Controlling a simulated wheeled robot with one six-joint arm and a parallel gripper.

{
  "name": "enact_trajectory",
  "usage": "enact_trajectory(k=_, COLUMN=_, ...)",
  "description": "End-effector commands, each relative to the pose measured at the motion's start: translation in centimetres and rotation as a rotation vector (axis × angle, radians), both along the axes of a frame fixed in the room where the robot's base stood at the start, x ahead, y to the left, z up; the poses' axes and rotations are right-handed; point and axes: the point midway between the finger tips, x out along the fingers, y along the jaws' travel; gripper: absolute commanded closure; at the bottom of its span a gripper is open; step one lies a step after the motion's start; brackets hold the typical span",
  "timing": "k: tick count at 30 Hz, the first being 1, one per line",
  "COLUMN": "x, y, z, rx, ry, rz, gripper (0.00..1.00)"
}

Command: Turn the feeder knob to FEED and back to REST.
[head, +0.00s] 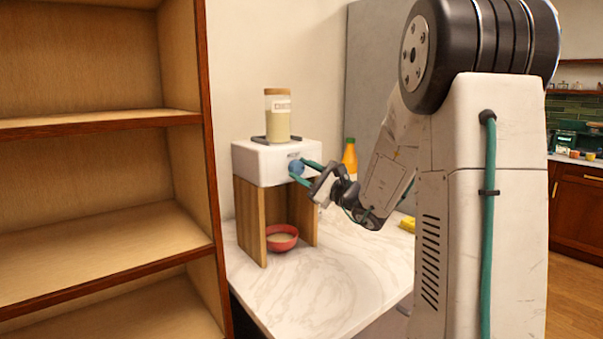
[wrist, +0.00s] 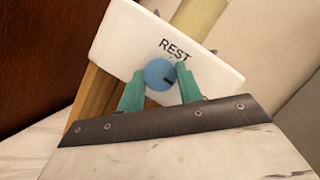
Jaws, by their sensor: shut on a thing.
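The feeder (head: 248,163) is a white box on wooden legs, with a jar (head: 277,118) of pale contents on top. Its round blue knob (head: 296,167) is on the front face. In the wrist view the knob (wrist: 158,75) sits below the word REST, and a dark pointer mark runs toward its right side. No FEED label can be read. My gripper (head: 303,172) has its green fingers shut on the knob, one on each side. The fingers also show in the wrist view (wrist: 160,84). A red bowl (head: 281,246) with pale contents stands under the feeder.
An empty wooden shelf unit (head: 208,185) stands close on the left. An orange bottle (head: 350,157) and a yellow item (head: 408,223) are on the marble counter (head: 335,280). The counter's front part is clear.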

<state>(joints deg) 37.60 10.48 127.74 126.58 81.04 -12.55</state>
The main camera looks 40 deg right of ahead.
Motion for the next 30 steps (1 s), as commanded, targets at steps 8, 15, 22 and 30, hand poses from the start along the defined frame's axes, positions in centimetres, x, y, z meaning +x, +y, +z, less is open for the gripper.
enact_trajectory(k=8, x=0.0, y=-0.2, z=-0.2, rx=0.002, ry=0.004, rz=-0.004, gripper=0.57)
enact_trajectory(k=15, x=0.0, y=0.1, z=-0.1, rx=0.0, ry=0.003, rz=0.0, gripper=0.43)
enact_trajectory(k=22, x=-1.1, y=-0.3, z=-0.4, rx=0.0, ry=0.002, rz=-0.001, gripper=0.43)
enact_trajectory(k=30, x=-5.3, y=-1.8, z=-1.7, rx=0.001, ry=0.004, rz=-0.005, gripper=0.43)
